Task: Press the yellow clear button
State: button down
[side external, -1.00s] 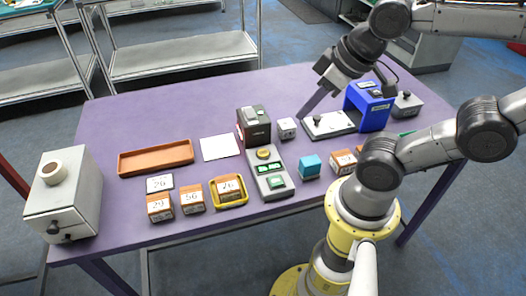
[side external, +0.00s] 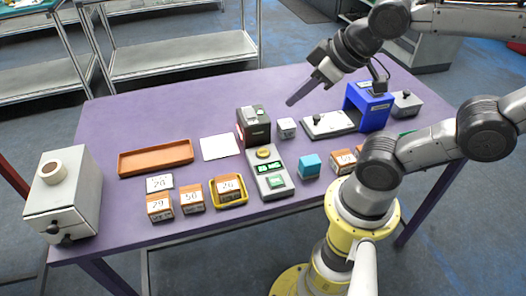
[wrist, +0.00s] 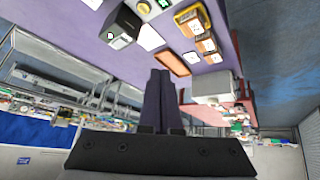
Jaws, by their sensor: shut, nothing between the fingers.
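The yellow button (side external: 264,153) sits at the far end of a grey control panel (side external: 278,190), which also has green keys or displays and a larger green button (side external: 275,182). In the wrist view the yellow button (wrist: 144,7) is at the top edge, beside the black scanner. My gripper (side external: 291,102) is in the air above the back of the table, behind and right of the panel, apart from it. Its fingers (wrist: 160,72) are together and empty, pointing down-left in the side view.
A black scanner box (side external: 253,125) stands just behind the panel. A white block (side external: 286,128), a white plate with a knob (side external: 328,123) and a blue stand (side external: 371,107) lie to the right. Numbered blocks, a yellow tray (side external: 229,204) and a brown tray (side external: 156,158) are left.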

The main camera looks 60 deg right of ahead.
jog(key=w+d+r+n+t+h, duration=0.1)
jog(key=w+d+n+t, duration=0.2)
jog(key=w, duration=0.4)
jog(key=n+g+y, duration=0.1)
jog(key=n, duration=0.4)
send_over(267, 153)
notch_tip(267, 153, down, 15)
jog(key=shift+d, duration=0.1)
jog(key=shift+f, duration=0.1)
jog(key=shift+f, duration=4.3)
jog(key=shift+f, duration=0.1)
